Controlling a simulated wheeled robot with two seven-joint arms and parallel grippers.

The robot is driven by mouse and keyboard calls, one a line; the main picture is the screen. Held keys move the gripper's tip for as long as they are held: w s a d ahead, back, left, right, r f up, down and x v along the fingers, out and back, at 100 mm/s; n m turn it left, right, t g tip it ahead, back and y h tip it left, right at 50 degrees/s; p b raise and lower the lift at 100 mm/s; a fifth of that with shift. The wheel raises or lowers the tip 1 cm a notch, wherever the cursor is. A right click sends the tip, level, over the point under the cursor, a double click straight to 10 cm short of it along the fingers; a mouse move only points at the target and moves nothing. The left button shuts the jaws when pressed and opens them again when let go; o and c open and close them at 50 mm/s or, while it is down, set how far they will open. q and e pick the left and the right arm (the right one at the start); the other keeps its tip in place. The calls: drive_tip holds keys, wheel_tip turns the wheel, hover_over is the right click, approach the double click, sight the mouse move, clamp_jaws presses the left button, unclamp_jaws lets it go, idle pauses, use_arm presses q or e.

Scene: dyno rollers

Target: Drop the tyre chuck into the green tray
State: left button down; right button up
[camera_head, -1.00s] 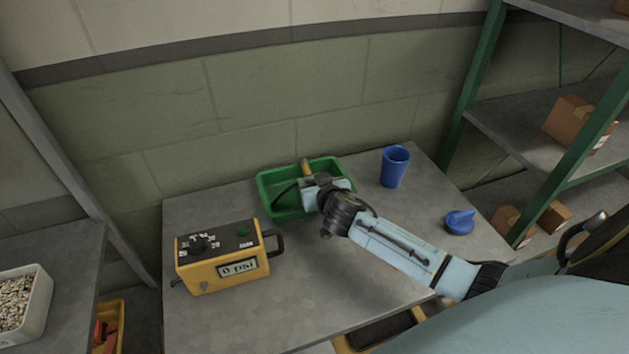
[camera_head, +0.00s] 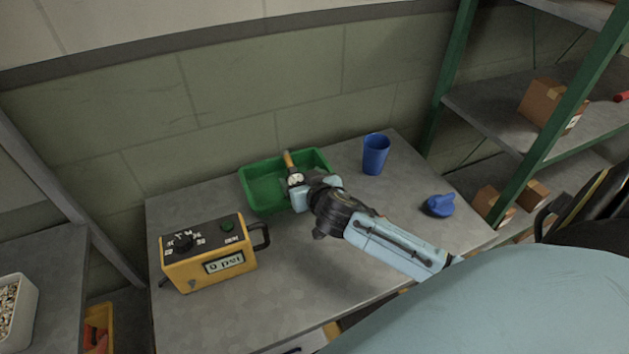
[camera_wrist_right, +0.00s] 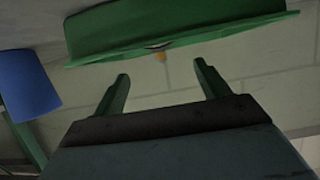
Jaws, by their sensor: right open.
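The green tray (camera_head: 262,176) sits at the back of the grey table, against the wall. The tyre chuck (camera_head: 289,160), an orange-brown stick shape, shows upright or leaning at the tray, partly hidden behind my right gripper (camera_head: 298,188). I cannot tell whether it rests on the tray floor. In the right wrist view the tray (camera_wrist_right: 180,30) is close, and the chuck's small brown tip (camera_wrist_right: 160,57) pokes past its rim. The right gripper's two fingers (camera_wrist_right: 161,71) are apart, with nothing held between them. My left gripper is out of view.
A yellow pressure gauge box (camera_head: 207,257) reading 0 psi stands at the table's left. A blue cup (camera_head: 375,155) and a blue knob-like object (camera_head: 438,205) stand to the right. Green-framed shelves (camera_head: 528,170) with cardboard boxes are beyond. The table's front middle is clear.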

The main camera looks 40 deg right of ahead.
drive_tip(key=v, duration=0.8)
drive_tip(key=shift+s, duration=0.35)
drive_tip(key=shift+r, duration=0.1)
